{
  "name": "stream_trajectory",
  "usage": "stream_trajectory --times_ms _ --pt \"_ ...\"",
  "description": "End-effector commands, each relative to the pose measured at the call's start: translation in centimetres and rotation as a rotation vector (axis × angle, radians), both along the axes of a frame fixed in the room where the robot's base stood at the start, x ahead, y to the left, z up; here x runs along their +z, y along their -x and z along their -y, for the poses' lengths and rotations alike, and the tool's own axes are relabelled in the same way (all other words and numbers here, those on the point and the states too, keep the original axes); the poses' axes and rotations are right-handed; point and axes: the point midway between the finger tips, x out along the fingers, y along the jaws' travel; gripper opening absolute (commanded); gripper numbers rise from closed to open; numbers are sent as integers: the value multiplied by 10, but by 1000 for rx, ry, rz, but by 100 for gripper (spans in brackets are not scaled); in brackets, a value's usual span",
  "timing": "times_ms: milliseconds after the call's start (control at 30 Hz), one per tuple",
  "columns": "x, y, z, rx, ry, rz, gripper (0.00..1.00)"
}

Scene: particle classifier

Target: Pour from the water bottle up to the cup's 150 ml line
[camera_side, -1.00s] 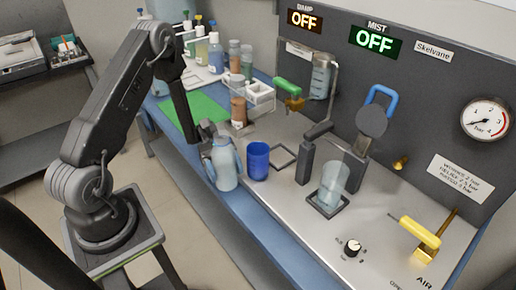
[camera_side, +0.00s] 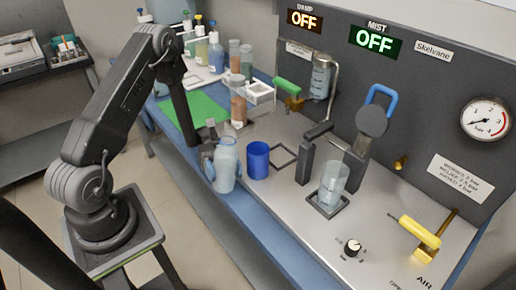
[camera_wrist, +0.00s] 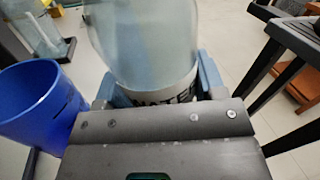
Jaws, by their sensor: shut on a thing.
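The water bottle (camera_side: 225,167) is pale blue and translucent. My gripper (camera_side: 209,152) is shut on it at the bench's front edge. In the wrist view the bottle (camera_wrist: 145,45) fills the top middle, with part of its "WATER" label showing between the jaws of my gripper (camera_wrist: 160,90). The blue cup (camera_side: 258,160) stands just right of the bottle, and it also shows at the left of the wrist view (camera_wrist: 40,105). A clear cup (camera_side: 334,183) stands in a square dark frame further right. No 150 ml line can be made out.
A white rack (camera_side: 261,91) and several bottles stand behind, near a green mat (camera_side: 196,113). An empty square frame (camera_side: 284,157) lies right of the blue cup. Dark posts (camera_side: 306,160), a yellow valve handle (camera_side: 420,231) and a knob (camera_side: 352,247) stand to the right.

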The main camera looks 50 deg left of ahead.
Motion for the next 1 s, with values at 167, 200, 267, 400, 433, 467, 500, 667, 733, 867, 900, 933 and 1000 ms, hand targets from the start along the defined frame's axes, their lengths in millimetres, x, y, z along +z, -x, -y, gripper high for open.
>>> stream_trajectory --times_ms 167,200,267,400,433,467,500,667,733,867,900,933,1000 --pt "1 1 0 0 -2 -89 28" --pt "1 1 0 0 -1 -108 28" --pt "2 1 0 0 -2 -139 28" --pt "2 1 1 0 -5 -209 28" --pt "2 1 1 0 -5 -224 28" --pt "2 1 1 0 -5 -238 28" --pt "2 1 0 0 -7 -259 28" --pt "2 0 0 0 -10 -338 28" --pt "1 -1 0 0 -9 -373 28" --pt "1 -1 0 -1 -12 -438 28" --pt "1 -2 0 -1 -13 -458 28" --pt "1 -2 0 -1 -14 -473 28" --pt "4 0 1 -1 -14 -506 28"
